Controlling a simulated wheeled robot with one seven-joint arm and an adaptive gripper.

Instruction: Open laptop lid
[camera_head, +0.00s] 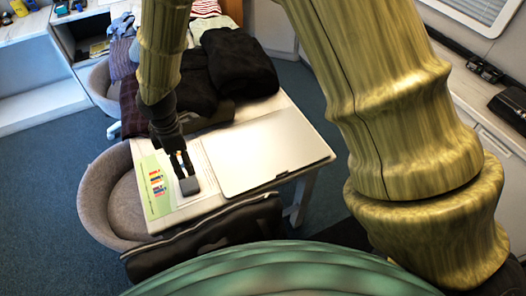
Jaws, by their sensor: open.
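The laptop (262,150) is a flat silver slab on the white table, with its lid closed. A small dark notch shows on its front edge, facing me. My gripper (183,168) points down to the left of the laptop, apart from it. Its two dark fingers are open, just above or beside a small dark grey block (189,186). I cannot tell whether they touch the block.
The white table (297,120) also bears a green sheet with coloured print (157,187) and piled dark clothes (238,62) behind the laptop. A grey rounded chair (95,195) stands left. A black bag (205,235) lies along the near edge. My arm crosses the right side.

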